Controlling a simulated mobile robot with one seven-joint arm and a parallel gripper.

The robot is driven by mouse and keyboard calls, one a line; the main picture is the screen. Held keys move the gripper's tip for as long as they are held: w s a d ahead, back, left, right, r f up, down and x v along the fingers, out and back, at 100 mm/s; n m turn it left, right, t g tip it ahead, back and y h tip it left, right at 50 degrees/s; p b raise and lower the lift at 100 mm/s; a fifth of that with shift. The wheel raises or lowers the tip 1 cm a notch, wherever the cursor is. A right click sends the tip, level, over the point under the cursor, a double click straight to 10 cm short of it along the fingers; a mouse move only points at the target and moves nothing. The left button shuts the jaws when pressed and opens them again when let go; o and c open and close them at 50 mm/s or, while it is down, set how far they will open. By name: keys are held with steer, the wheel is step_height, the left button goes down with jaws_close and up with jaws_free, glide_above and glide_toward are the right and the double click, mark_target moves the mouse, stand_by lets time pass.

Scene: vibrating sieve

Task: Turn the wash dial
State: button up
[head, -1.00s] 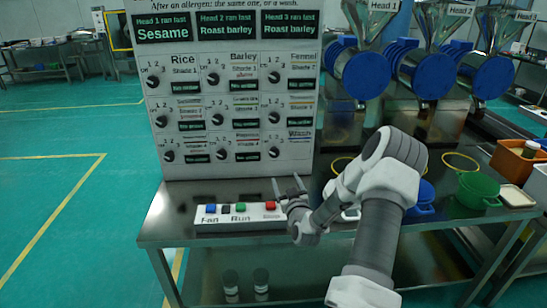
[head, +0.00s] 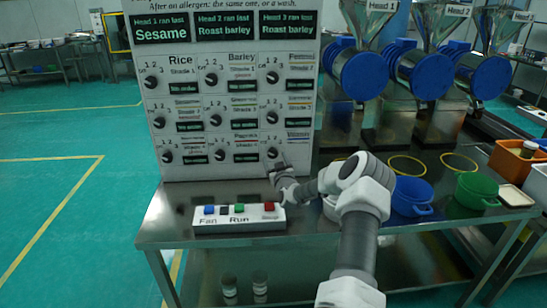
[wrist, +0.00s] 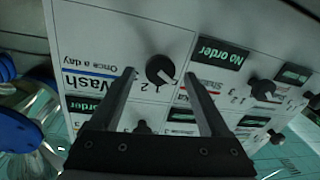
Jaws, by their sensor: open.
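The wash dial (wrist: 158,69) is a round black knob with a pale pointer mark, on the white panel beside its "Wash, Once a day" label (wrist: 90,65). In the wrist view its pointer is toward the lower right. In the head view the wash dial (head: 272,153) is the bottom right knob of the panel. My gripper (wrist: 158,76) is open, with one finger to each side of the dial in the wrist view. I cannot tell whether the fingers touch it. In the head view my gripper (head: 275,168) is just below and in front of the dial.
Several similar dials fill the panel (head: 300,45); one neighbouring dial (wrist: 262,88) is near the right finger. A white button box (head: 240,221) sits on the metal table (head: 160,235) below. A blue pot (head: 412,195) and a green pot (head: 477,190) stand to the right.

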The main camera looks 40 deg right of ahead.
mark_target(273, 152)
steer(key=shift+x, duration=1.4)
jaws_close()
steer(key=shift+f+b, duration=0.1)
steer(key=shift+b, duration=0.2)
